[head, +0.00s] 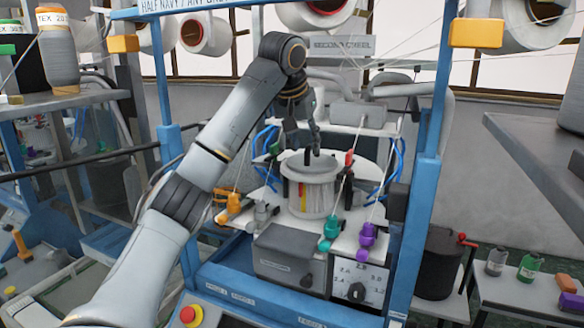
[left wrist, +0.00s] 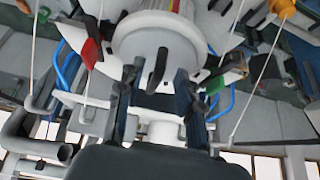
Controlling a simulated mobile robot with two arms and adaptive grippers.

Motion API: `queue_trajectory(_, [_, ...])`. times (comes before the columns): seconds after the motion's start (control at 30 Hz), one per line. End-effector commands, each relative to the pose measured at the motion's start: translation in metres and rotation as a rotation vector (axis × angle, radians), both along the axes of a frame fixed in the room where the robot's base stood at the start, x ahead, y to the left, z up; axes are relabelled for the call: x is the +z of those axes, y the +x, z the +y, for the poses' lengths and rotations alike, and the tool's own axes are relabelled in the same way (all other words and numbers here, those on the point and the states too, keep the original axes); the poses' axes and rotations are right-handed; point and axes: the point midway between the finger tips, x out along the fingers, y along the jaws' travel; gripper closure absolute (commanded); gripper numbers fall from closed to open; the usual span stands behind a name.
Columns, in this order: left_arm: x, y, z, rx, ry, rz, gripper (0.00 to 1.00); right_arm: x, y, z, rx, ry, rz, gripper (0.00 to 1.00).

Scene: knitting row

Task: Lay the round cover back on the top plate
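The round grey cover (head: 292,168) lies flat on top of the drum-shaped knitting head in the middle of the machine. Its dark upright handle stands between the fingers in the left wrist view, where the pale cover (left wrist: 185,42) also shows. My left gripper (head: 314,145) is directly above the cover, pointing down. In the left wrist view the two fingers (left wrist: 156,88) are apart, one on each side of the handle, with visible gaps, so the gripper is open. The top plate (head: 272,178) is the white surface around the drum. My right gripper is not in view.
Blue frame posts (head: 430,165) stand on both sides of the machine. Yarn strands with orange, teal and purple feeders (head: 367,238) surround the drum closely.

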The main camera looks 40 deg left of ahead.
Motion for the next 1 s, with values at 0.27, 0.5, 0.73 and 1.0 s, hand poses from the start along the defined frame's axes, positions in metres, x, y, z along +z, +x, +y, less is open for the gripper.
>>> queue_trajectory(0.27, [-0.001, -0.052, -0.010, 0.004, 0.004, -0.001, 0.64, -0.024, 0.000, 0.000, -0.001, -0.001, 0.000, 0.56])
queue_trajectory(0.5, [0.000, -0.070, -0.016, 0.003, 0.001, -0.001, 0.64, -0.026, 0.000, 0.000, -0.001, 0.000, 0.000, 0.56])
queue_trajectory(0.73, [0.000, -0.071, -0.017, 0.001, -0.001, 0.001, 0.64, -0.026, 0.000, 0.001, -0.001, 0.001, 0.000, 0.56])
queue_trajectory(1.0, [0.000, -0.071, -0.017, 0.001, 0.000, 0.000, 0.64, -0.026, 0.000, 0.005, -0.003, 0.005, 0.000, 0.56])
